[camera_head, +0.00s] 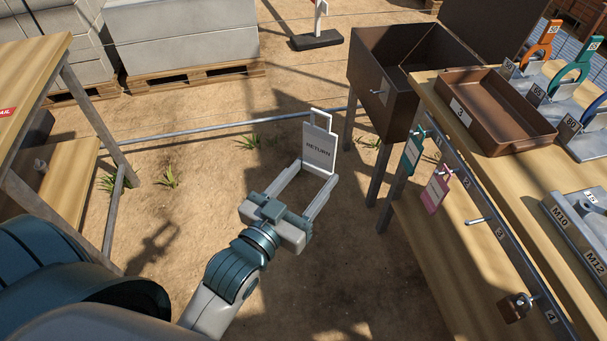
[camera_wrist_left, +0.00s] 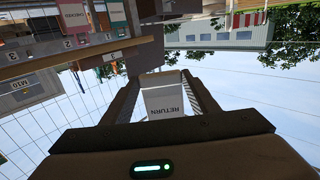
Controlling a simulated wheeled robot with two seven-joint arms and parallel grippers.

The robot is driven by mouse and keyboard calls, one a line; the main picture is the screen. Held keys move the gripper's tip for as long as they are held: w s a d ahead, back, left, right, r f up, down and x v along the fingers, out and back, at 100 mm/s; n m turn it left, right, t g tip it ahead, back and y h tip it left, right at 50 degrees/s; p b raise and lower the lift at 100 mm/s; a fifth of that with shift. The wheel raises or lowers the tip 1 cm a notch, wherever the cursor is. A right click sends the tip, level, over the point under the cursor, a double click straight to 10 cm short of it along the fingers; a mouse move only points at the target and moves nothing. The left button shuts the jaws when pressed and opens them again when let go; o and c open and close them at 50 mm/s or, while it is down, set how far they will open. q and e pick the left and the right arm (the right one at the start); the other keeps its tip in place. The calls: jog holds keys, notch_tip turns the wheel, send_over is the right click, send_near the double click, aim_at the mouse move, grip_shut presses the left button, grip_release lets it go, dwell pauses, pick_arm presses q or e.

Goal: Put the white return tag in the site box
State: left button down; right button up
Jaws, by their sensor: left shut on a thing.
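The white return tag (camera_head: 319,150) reads RETURN and has a loop at its top. My left gripper (camera_head: 318,172) is shut on its lower part and holds it upright in the air, over the sandy ground. The tag also shows between the fingers in the left wrist view (camera_wrist_left: 164,103), with its lettering upside down. A dark brown open-topped box on legs (camera_head: 384,84), which looks like the site box, stands right of the tag, apart from it. Its lid is raised and its floor is mostly hidden. My right gripper is not in view.
A wooden bench (camera_head: 475,160) at the right carries a brown tray (camera_head: 503,140). On its front rail hang a teal tag (camera_head: 413,150), a pink tag (camera_head: 435,191) and a padlock (camera_head: 514,308). Another wooden table (camera_head: 32,70) stands left. Open ground lies between.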

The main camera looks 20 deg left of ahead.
pick_arm(q)
jog(key=w+d+r+m+g+h, duration=0.2)
jog(key=w+d+m+g+h, duration=0.2)
jog(key=d, duration=0.4)
jog(key=w+d+r+m+g+h, duration=0.1)
jog(key=w+d+m+g+h, duration=0.3)
jog(key=d+m+h, duration=0.3)
jog(key=shift+w+d+r+g+h, duration=0.15)
jog(key=shift+d+r+g+h, duration=0.2)
jog(key=shift+d+g+h, duration=0.65)
jog(key=shift+a+h, duration=0.3)
jog(key=shift+a, duration=0.15)
